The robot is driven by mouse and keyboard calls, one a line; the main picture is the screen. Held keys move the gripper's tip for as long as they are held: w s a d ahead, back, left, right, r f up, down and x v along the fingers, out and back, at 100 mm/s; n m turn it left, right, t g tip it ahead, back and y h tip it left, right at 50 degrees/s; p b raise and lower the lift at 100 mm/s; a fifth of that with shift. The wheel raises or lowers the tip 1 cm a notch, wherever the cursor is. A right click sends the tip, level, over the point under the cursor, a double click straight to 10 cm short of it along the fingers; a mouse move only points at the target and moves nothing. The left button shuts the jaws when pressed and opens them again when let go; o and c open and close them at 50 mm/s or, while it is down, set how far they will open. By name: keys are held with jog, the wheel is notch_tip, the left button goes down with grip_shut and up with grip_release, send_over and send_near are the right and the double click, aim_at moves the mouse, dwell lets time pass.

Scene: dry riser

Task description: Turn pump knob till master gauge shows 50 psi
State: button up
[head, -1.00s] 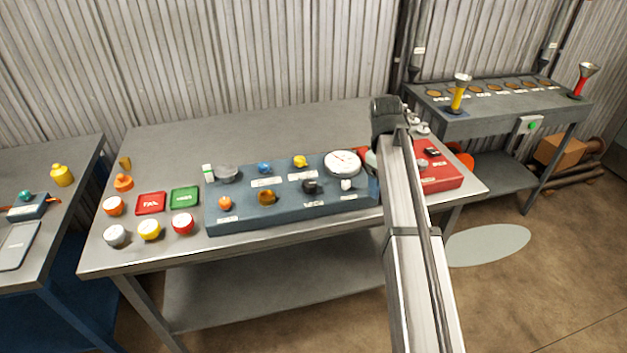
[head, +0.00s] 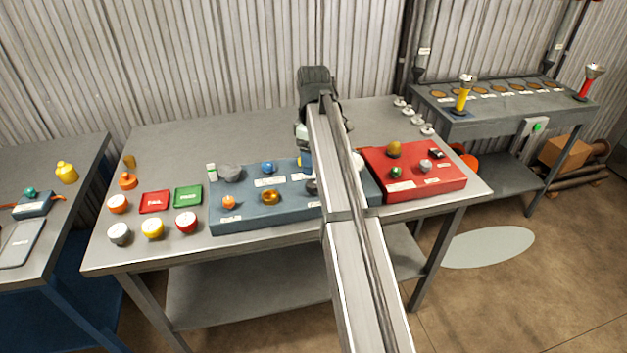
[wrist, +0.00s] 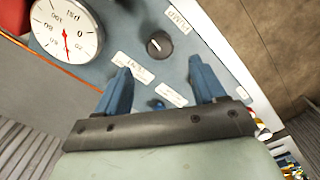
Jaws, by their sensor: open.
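The blue panel (head: 235,215) lies on the middle table and carries several knobs. In the wrist view the round white gauge (wrist: 66,30) sits at the upper left, its red needle pointing down in the picture; I cannot read its value surely. A black knob (wrist: 158,43) with a pale mark stands ahead of my fingertips. My gripper (wrist: 160,78) is open over the panel, its two blue fingers apart and not touching the black knob. A small blue part (wrist: 157,104) shows between the fingers. In the head view my arm hides most of the gauge.
A red box (head: 415,185) with small knobs stands right of the panel. Red and green trays (head: 188,196) and several coloured caps lie to its left. The table behind the panel is mostly clear. A rack table (head: 500,115) stands at the right.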

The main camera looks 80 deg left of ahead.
aim_at(314, 183)
notch_tip(314, 183, down, 8)
jog(key=shift+r, duration=0.1)
dwell(0.4)
jog(key=c, duration=1.1)
jog(key=shift+o, duration=0.2)
jog(key=shift+m, duration=2.5)
jog(key=o, duration=1.1)
jog(key=shift+c, duration=0.2)
